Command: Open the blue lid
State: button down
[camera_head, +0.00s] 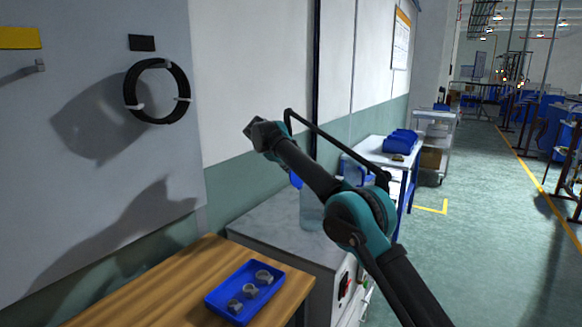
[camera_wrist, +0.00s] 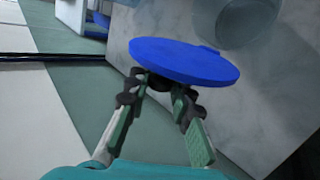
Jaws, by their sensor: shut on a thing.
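The blue lid (camera_wrist: 190,62) is a flat round disc with a small tab on its rim, seen tilted in the wrist view. My gripper (camera_wrist: 160,88) is shut on a dark part at the lid's near side, partly hidden by the fingers. A clear, pale jar (camera_wrist: 242,22) shows just beyond the lid, cut off by the top edge. In the head view a small piece of the lid (camera_head: 296,180) shows beside my arm, near the top of the jar (camera_head: 311,212). My gripper is mostly hidden there. I cannot tell whether lid and jar touch.
The jar stands on a grey marbled counter (camera_head: 262,232) close to the wall. A wooden table (camera_head: 190,287) in front holds a blue tray (camera_head: 213,301) with several metal nuts. A white table (camera_head: 372,148) with blue items stands behind. The aisle at right is open.

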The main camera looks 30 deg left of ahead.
jog(key=shift+a, duration=0.1)
dwell(0.3)
jog(key=c, duration=1.3)
grip_release()
jog(key=shift+c, duration=0.2)
jog(key=v, duration=1.2)
jog(key=shift+f, duration=0.1)
